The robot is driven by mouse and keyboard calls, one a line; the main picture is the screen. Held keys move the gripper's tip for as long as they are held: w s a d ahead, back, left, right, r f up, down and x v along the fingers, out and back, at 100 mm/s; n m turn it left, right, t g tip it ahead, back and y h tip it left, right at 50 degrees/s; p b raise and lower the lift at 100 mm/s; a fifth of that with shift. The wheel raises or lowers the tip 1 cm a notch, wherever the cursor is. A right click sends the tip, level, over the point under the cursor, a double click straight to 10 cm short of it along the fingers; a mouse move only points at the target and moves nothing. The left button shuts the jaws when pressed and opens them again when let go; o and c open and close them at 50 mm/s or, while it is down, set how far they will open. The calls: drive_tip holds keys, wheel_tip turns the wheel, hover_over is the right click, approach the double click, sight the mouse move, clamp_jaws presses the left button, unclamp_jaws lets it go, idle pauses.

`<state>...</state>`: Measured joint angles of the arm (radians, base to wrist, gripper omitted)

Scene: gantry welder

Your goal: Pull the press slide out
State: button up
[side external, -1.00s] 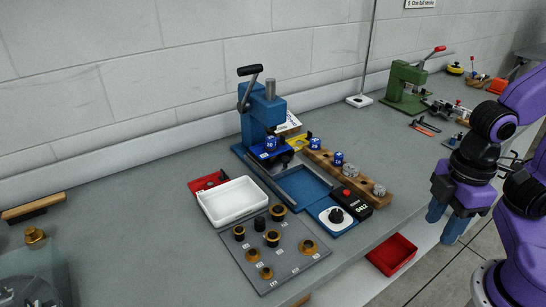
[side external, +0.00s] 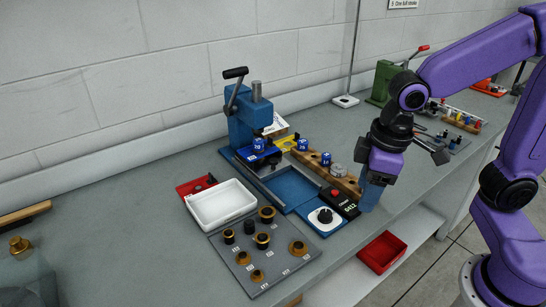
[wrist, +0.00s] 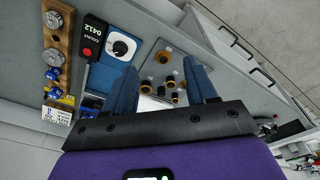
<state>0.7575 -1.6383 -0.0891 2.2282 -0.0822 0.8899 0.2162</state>
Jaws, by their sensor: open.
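The blue press (side external: 243,125) with a black-handled lever stands at the back of the bench. The press slide seems to be the dark blue carriage (side external: 258,155) under the ram, with a blue block (side external: 259,144) on it. A blue, metal-edged bed (side external: 292,186) runs forward from it and looks empty. My gripper (side external: 371,196) is open and empty, pointing down by the bench's front edge, right of the press and apart from it. In the wrist view its two blue fingers (wrist: 160,68) are spread; the slide cannot be made out there.
A wooden rack (side external: 345,183) with blue and grey parts, a black counter box (side external: 341,203) and a dial plate (side external: 323,217) lie between gripper and press. A white tray (side external: 222,205) and a grey board of rings (side external: 284,266) stand left. A red bin (side external: 382,252) is below.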

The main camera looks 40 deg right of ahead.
drive_tip(key=w+a+r+m+t, duration=0.15)
drive_tip(key=w+m, duration=0.45)
drive_tip(key=w, duration=1)
drive_tip(key=m+t+h, duration=0.1)
drive_tip(key=m+h, duration=0.1)
drive_tip(key=m, duration=0.3)
approach(274, 160)
drive_tip(key=x, duration=0.8)
clamp_jaws()
